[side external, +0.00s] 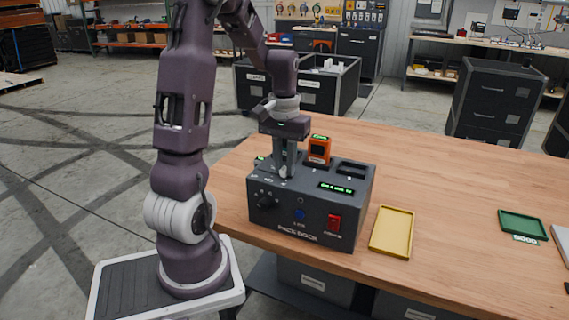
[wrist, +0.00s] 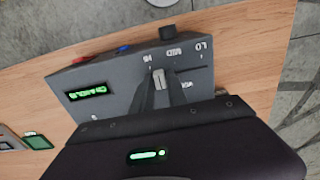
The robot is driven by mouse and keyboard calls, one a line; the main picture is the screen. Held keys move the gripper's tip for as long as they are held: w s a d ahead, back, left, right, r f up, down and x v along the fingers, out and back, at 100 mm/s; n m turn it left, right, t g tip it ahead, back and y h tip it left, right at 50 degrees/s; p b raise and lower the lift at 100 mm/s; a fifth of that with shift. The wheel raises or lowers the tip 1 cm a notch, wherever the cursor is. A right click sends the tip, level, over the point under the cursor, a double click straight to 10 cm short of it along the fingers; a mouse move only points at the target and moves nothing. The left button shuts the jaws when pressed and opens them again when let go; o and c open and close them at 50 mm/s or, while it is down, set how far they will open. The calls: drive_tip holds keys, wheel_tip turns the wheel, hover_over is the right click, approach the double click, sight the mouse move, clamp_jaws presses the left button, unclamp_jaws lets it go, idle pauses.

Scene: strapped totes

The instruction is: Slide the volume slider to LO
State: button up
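The grey pack deck box (side external: 311,207) stands on the wooden table, with its controls on the top and front faces. In the wrist view its volume scale reads HI, MID and LO from left to right. The light slider knob (wrist: 158,79) is near the HI end, between the HI and MID labels. My gripper (side external: 285,172) points down at the left part of the box top. In the wrist view its dark fingers (wrist: 159,84) lie on either side of the knob. I cannot tell whether they touch it.
An orange device (side external: 319,151) sits in a slot on the box top. A red switch (side external: 334,223) and a black knob (side external: 265,202) are on the front. A yellow tray (side external: 392,232) and a green tray (side external: 522,224) lie to the right, with clear table between them.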

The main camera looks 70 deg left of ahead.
sight(259, 170)
clamp_jaws()
idle(1.1)
drive_tip(key=s+a, duration=0.5)
drive_tip(key=shift+a, duration=0.15)
drive_tip(key=shift+s, duration=0.1)
drive_tip(key=o, duration=0.5)
unclamp_jaws()
wheel_tip(259, 170, up, 7)
drive_tip(key=shift+r, duration=0.1)
